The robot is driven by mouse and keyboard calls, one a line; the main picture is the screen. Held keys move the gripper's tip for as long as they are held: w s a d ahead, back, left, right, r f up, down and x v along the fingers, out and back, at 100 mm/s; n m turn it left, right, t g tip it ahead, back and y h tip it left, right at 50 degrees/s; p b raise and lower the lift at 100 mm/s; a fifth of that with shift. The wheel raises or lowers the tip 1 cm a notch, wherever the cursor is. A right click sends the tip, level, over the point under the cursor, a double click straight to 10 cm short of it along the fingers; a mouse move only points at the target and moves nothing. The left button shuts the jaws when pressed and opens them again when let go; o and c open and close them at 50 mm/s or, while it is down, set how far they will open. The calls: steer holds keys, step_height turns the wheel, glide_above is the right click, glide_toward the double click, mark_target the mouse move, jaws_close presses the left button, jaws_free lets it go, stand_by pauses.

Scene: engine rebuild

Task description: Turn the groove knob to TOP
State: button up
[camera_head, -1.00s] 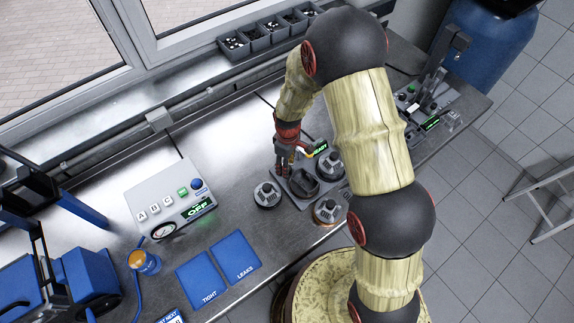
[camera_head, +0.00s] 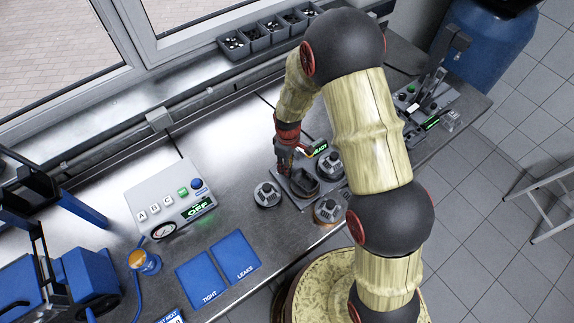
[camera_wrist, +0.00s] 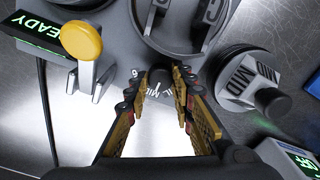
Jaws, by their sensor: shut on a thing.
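In the wrist view my gripper's two fingers (camera_wrist: 160,98) stand on either side of a small dark knob (camera_wrist: 158,76), which I take for the groove knob, and are shut on it. Pale printed marks lie around it on the grey plate; they are partly covered, and I cannot read the knob's setting. In the head view my gripper (camera_head: 285,165) reaches down at the left edge of the grey fixture (camera_head: 303,203); the knob is hidden there. A lit READY display (camera_wrist: 38,38) and a yellow-balled lever (camera_wrist: 82,42) are left of the fingers.
A round part marked MID (camera_wrist: 240,82) is right of the fingers. A dark ring-shaped holder (camera_head: 303,182) is on the fixture. Round grey parts stand close by, one left (camera_head: 267,194) and one in front (camera_head: 328,211). A control box (camera_head: 165,190) and blue mats (camera_head: 204,280) lie left.

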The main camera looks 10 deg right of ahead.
jaws_close()
steer(key=shift+m, duration=0.6)
steer(key=m+b, duration=0.1)
steer(key=m, duration=0.8)
steer(key=shift+m, duration=0.3)
steer(key=shift+b, duration=0.3)
stand_by(0.3)
steer(key=o, duration=1)
jaws_free()
steer(key=shift+c, duration=0.2)
steer(key=shift+o, duration=0.2)
steer(key=shift+r, duration=0.1)
